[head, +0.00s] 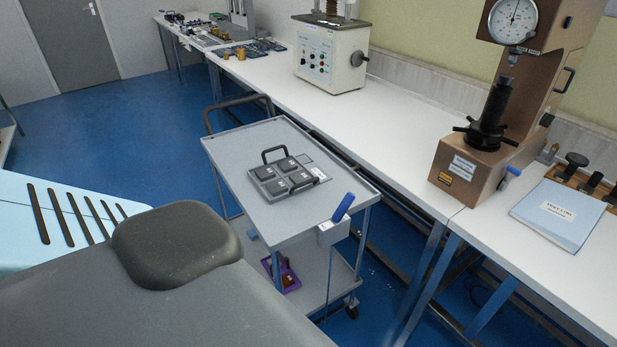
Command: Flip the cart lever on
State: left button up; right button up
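A grey metal cart (236,150) stands in the middle of the head view, alongside the long white bench. A lever with a blue handle (343,207) sits at the cart's near right corner, on a small light grey box (333,232). The blue handle tilts up and to the right. I cannot tell from its pose whether it is on or off. Neither of my grippers shows in the head view.
A grey tray of dark blocks (285,175) with handles lies on the cart top. A purple tray (284,274) is on its lower shelf. The white bench (405,125) holds a brown hardness tester (467,172), a cream machine (330,55) and a blue folder (557,214). Blue floor (110,135) is open at left.

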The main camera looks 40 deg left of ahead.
aim_at(346, 202)
jog(key=u, duration=1.15)
